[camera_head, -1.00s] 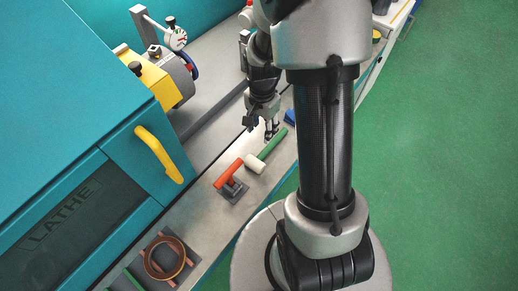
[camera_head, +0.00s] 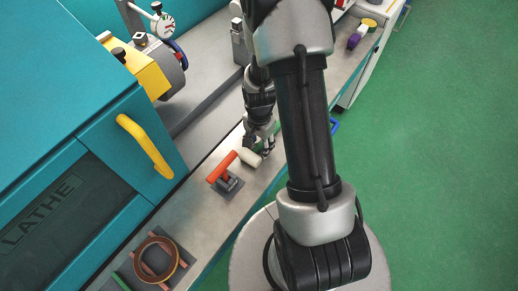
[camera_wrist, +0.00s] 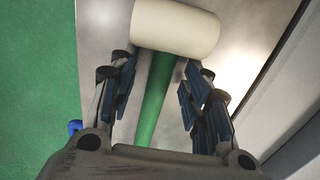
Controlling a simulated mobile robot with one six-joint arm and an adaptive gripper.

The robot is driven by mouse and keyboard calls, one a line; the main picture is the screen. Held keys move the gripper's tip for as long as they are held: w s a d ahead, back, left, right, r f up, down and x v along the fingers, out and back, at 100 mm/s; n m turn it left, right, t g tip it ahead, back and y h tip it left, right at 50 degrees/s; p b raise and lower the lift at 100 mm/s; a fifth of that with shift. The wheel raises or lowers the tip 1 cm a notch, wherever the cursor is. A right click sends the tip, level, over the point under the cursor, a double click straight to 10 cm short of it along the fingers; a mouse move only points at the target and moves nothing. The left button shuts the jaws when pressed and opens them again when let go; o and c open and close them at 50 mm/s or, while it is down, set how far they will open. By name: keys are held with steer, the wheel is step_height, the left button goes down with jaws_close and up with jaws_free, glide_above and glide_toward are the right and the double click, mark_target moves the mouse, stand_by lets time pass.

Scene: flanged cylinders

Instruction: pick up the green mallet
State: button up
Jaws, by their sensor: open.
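The green mallet lies on the bench, with a white cylindrical head (camera_head: 249,158) and a green handle partly hidden behind my arm in the head view. My gripper (camera_head: 265,149) is low over the handle, close to the head. In the wrist view, my open gripper (camera_wrist: 160,92) has one finger on each side of the green handle (camera_wrist: 154,98), with gaps between handle and fingers. The white head (camera_wrist: 175,27) lies just beyond the fingertips. Whether the fingers reach the bench is unclear.
An orange-red bar (camera_head: 222,166) on a dark grey block (camera_head: 229,184) sits just left of the mallet head. A brown ring (camera_head: 157,259) lies nearer on the bench. The lathe's yellow handle (camera_head: 146,146) stands to the left.

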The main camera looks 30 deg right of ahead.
steer(key=shift+f, duration=0.15)
jaws_close()
stand_by(0.4)
